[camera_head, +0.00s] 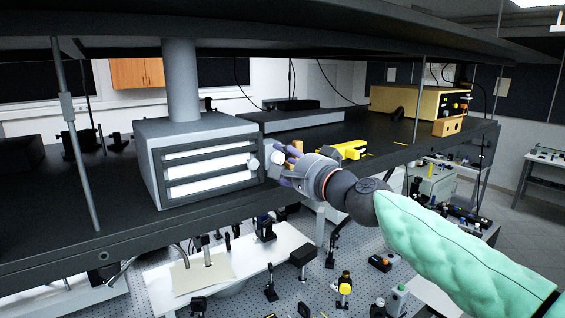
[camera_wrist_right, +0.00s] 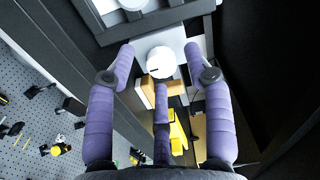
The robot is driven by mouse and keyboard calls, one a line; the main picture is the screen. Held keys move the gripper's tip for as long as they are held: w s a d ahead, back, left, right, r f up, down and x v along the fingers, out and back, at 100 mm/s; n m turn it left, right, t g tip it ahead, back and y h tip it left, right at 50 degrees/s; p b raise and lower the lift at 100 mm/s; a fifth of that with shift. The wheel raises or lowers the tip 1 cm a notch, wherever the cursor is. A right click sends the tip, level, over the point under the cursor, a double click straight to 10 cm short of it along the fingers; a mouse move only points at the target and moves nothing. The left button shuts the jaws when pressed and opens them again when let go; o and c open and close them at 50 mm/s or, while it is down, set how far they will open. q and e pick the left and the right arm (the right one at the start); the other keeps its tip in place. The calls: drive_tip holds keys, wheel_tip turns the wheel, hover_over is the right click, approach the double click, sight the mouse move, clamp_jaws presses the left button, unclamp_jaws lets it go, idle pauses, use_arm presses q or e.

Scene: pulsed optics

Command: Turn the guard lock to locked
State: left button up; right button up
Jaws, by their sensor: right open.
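A white round knob with a short dark mark, seemingly the guard lock, shows in the right wrist view (camera_wrist_right: 160,62). It sits on a pale block beside the grey box's slatted front; in the head view the knob (camera_head: 278,158) is at the box's right edge. My right gripper (camera_head: 284,171) comes in from the right, close to the knob. In the wrist view its purple fingers (camera_wrist_right: 160,68) are spread, with the knob between and beyond their tips. I cannot tell if they touch it. My left gripper is not in view.
The grey box (camera_head: 200,136) stands on a dark shelf (camera_head: 60,215) with a post above it. A yellow part (camera_head: 350,149) and a tan instrument (camera_head: 405,102) lie to the right. An optics bench (camera_head: 235,300) is below.

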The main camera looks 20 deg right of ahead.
drive_tip(key=v, duration=1.1)
drive_tip(key=shift+a+f, duration=0.1)
drive_tip(key=shift+f, duration=0.05)
drive_tip(key=w+a+f+n+g+h, duration=0.1)
drive_tip(key=w+f+g+h, duration=0.3)
drive_tip(key=f, duration=1.4)
drive_tip(key=w+f+n+g+y, duration=0.15)
drive_tip(key=w+f, duration=0.45)
drive_tip(key=f, duration=1.1)
wheel_tip(320, 180, down, 16)
drive_tip(key=s+g+h, duration=0.1)
drive_tip(key=s+g, duration=0.2)
drive_tip(key=g, duration=0.1)
drive_tip(key=s+a+f+n+g, duration=0.2)
drive_tip(key=s+f, duration=0.4)
drive_tip(key=f, duration=0.4)
drive_tip(key=s+a+f+n+g, duration=0.1)
drive_tip(key=s+a+f+g, duration=0.1)
drive_tip(key=s+f, duration=0.65)
drive_tip(key=s+a+f+n+g+y, duration=0.1)
drive_tip(key=s+a+f+n+g, duration=0.2)
drive_tip(key=s+f, duration=0.9)
drive_tip(key=d+b+x, duration=0.2)
drive_tip(key=b+x, duration=0.8)
drive_tip(key=b, duration=0.2)
drive_tip(key=s+d+f+b+x, duration=0.1)
drive_tip(key=b+x, duration=1)
drive_tip(key=b, duration=0.1)
drive_tip(key=shift+s+d+f+b, duration=0.3)
drive_tip(key=shift+s+f+b, duration=0.1)
